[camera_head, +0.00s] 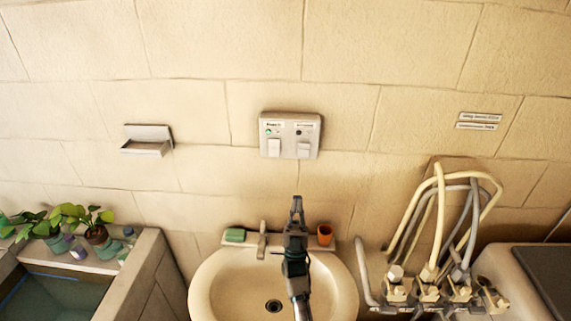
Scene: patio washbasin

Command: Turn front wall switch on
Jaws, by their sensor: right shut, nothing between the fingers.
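A pale switch plate (289,135) is fixed to the stone wall straight ahead, above the washbasin. It has two white rocker switches side by side, a left rocker (273,147) and a right rocker (304,149). A small green light shows above the left rocker; the spot above the right one looks dark. My right gripper (297,202) points up toward the wall, below the plate and apart from it in the picture. Its fingers are shut and hold nothing. My left gripper is out of view.
The washbasin (205,290) lies below, with a tap (262,240), a green sponge (235,235) and an orange cup (325,235) at its back. Hoses (437,220) and valves stand right. A wall dish (147,148) and plants (88,218) are left. The wall around the plate is clear.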

